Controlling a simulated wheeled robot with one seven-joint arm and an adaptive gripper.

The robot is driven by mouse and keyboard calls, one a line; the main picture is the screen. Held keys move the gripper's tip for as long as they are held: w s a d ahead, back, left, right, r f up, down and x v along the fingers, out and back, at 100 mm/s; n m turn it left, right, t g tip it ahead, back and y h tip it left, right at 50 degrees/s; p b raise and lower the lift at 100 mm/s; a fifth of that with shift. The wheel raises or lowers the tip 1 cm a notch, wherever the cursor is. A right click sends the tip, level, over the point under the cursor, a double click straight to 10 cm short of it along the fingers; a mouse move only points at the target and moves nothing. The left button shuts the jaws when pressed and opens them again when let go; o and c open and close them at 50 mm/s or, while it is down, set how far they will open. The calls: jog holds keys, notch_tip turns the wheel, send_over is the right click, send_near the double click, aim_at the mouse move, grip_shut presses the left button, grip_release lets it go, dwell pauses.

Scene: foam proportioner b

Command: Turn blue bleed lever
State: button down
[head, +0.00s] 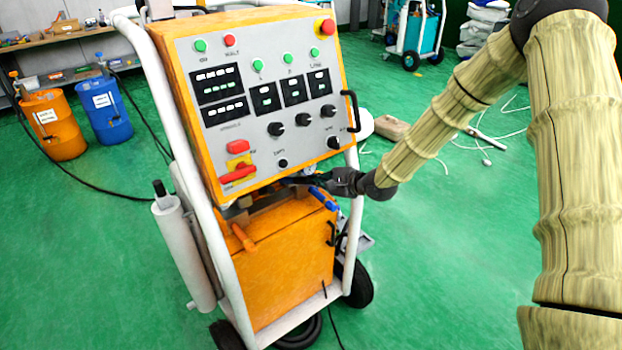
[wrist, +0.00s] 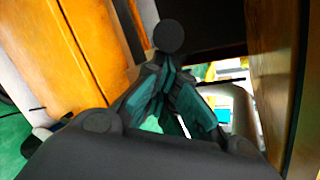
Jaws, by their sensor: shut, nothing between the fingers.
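The blue bleed lever (head: 323,198) shows in the head view as a short blue handle below the right part of the control panel, at the top of the lower orange cabinet. My gripper (head: 292,181) reaches in from the right, just above and left of the lever, under the panel's lower edge. I cannot tell whether it touches the lever. In the wrist view my gripper (wrist: 167,68) is shut and empty, its dark fingers with teal pads meeting in front of a dark round part (wrist: 170,36). I cannot make out the blue lever there.
The orange control panel (head: 258,100) overhangs the narrow gap holding the fingertips. An orange lever (head: 242,237) hangs to the left on the cabinet (head: 285,262). White frame tubes (head: 186,130) flank the machine. Open green floor (head: 440,270) lies to the right.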

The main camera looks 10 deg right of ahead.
jog(key=shift+w+a+r+p, duration=0.15)
jog(key=shift+w+r+p, duration=0.1)
jog(key=shift+r+p, duration=0.2)
dwell(0.3)
jog(key=shift+r, duration=0.2)
jog(key=shift+w+r+p, duration=0.1)
jog(key=shift+r+p, duration=0.6)
jog(key=shift+p, duration=0.2)
jog(key=s+d+r, duration=0.3)
jog(key=s+d, duration=0.4)
jog(key=d, duration=0.2)
jog(key=shift+b, duration=0.3)
